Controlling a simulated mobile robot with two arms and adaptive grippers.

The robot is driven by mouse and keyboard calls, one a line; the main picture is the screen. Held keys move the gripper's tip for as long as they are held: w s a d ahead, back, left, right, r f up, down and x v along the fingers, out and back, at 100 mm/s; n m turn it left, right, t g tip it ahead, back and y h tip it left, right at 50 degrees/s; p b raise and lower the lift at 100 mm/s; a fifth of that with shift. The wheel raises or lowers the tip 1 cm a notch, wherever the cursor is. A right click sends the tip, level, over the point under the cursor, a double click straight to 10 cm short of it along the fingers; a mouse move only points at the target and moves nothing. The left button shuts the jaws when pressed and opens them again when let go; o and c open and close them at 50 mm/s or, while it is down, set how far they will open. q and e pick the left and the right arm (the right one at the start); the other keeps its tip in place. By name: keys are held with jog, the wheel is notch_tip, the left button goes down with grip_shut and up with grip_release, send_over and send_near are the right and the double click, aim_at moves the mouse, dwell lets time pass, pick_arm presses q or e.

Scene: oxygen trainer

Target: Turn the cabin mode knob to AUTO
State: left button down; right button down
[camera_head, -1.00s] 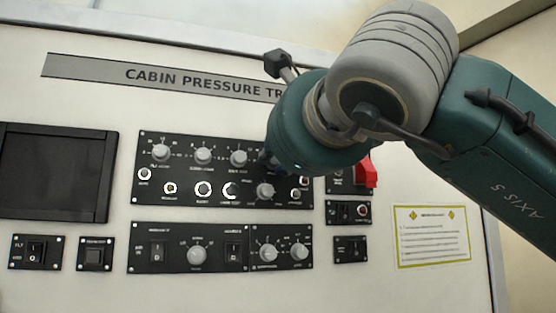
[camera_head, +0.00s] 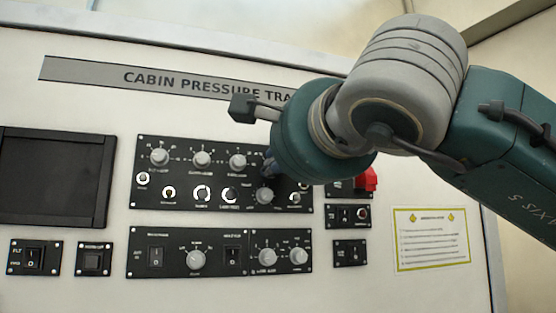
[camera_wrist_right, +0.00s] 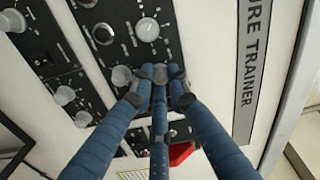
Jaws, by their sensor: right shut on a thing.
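My right gripper (camera_wrist_right: 160,75) has its blue fingers closed together at the upper panel (camera_head: 145,200). Its grey fingertips are shut around the knob at the right end of the top row, which I take as the cabin mode knob. The fingers hide that knob, its pointer and its label, so its setting cannot be read. In the head view the right gripper (camera_head: 268,165) is mostly hidden behind my green wrist. A grey knob (camera_head: 264,195) sits just below the fingers, and also shows beside them in the wrist view (camera_wrist_right: 122,76). My left gripper is not in view.
Grey knobs (camera_head: 160,157) (camera_head: 202,159) (camera_head: 238,161) continue the top row to the left. A lower panel (camera_head: 140,265) carries knobs and switches. A red guard (camera_head: 367,178) is right of the gripper, close to my arm. A dark screen (camera_head: 55,175) is at far left.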

jog(key=shift+f+n, duration=0.1)
jog(key=shift+n, duration=0.3)
jog(key=c, duration=1.7)
grip_release()
jog(key=shift+o, duration=0.2)
jog(key=shift+s+a, duration=0.1)
jog(key=v, duration=1.2)
